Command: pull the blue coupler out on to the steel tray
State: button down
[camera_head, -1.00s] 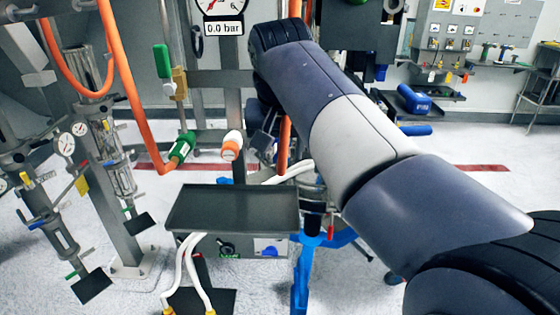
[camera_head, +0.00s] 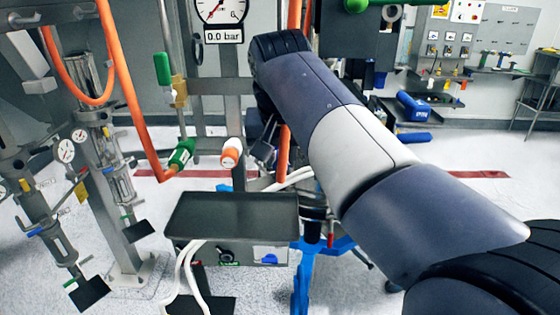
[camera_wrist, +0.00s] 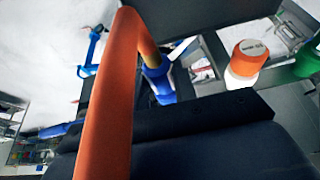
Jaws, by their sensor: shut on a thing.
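The blue coupler (camera_wrist: 156,80) shows in the wrist view just past the dark edge of my gripper (camera_wrist: 160,98). A brass-coloured part and a thick orange hose (camera_wrist: 108,90) join its upper end. My gripper is shut on the coupler, though its fingertips are mostly hidden in the wrist view. In the head view my arm covers most of the gripper and the coupler. The dark steel tray (camera_head: 232,217) is flat and empty in the head view, below and left of my wrist. I cannot tell whether the coupler is free of its socket.
An orange-and-white cap (camera_head: 231,152) stands behind the tray, with a green coupler (camera_head: 181,154) on a hose to its left. White hoses (camera_head: 190,265) hang at the tray's front. A blue stand (camera_head: 308,270) is right of the tray. A pressure gauge (camera_head: 220,10) is above.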

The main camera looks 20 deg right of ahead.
jog(key=c, duration=1.7)
grip_release()
grip_shut()
jog(key=shift+s, duration=0.15)
jog(key=shift+s+a+b, duration=0.1)
jog(key=shift+s+a, duration=0.1)
jog(key=shift+s, duration=0.45)
jog(key=shift+s+a+b, duration=0.15)
jog(key=shift+s+a, duration=0.1)
jog(key=shift+s, duration=0.4)
jog(key=shift+s+a+b, duration=0.1)
jog(key=shift+s+a, duration=0.1)
jog(key=shift+s, duration=0.45)
